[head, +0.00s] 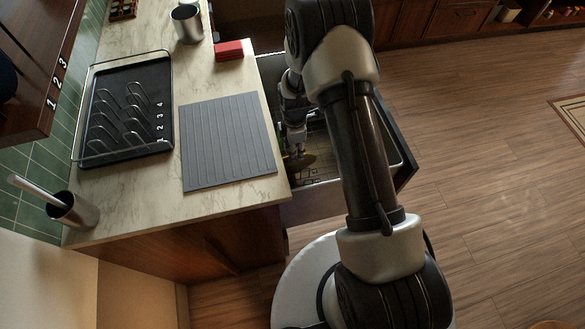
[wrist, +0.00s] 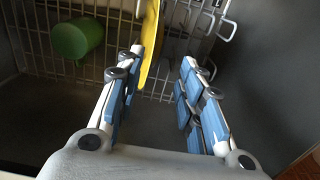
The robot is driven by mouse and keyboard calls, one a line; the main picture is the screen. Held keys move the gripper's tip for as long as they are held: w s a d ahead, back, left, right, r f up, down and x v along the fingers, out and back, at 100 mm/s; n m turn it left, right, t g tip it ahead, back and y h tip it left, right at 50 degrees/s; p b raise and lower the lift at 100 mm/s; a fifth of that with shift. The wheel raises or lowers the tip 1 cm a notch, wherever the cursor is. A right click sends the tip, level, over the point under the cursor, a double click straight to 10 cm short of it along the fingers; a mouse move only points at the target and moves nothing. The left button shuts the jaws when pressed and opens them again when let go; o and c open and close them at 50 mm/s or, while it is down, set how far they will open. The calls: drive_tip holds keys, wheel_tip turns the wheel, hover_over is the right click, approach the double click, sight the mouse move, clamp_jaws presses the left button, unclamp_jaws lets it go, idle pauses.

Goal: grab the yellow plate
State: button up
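The yellow plate (wrist: 151,40) stands on edge in a wire rack, seen nearly edge-on in the wrist view. In the head view the yellow plate (head: 300,161) shows as a dark yellow shape in the open drawer, partly hidden by my arm. My gripper (wrist: 163,56) is open, with its fingers apart. The plate's near edge shows between the fingertips, close to the left finger; I cannot tell whether they touch. In the head view my gripper (head: 297,148) is down in the drawer at the plate.
A green cup (wrist: 77,38) sits in the rack left of my gripper. The drawer (head: 400,165) has raised walls around my gripper. On the counter are a grey mat (head: 227,140), a black rack tray (head: 130,110), a metal cup (head: 187,24) and a red block (head: 229,50).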

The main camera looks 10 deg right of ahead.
sight(293, 164)
drive_tip(key=f+b, duration=0.3)
drive_tip(key=f, duration=0.8)
drive_tip(key=shift+w+f, duration=0.1)
drive_tip(key=shift+w, duration=0.1)
drive_tip(key=shift+c, duration=0.6)
clamp_jaws()
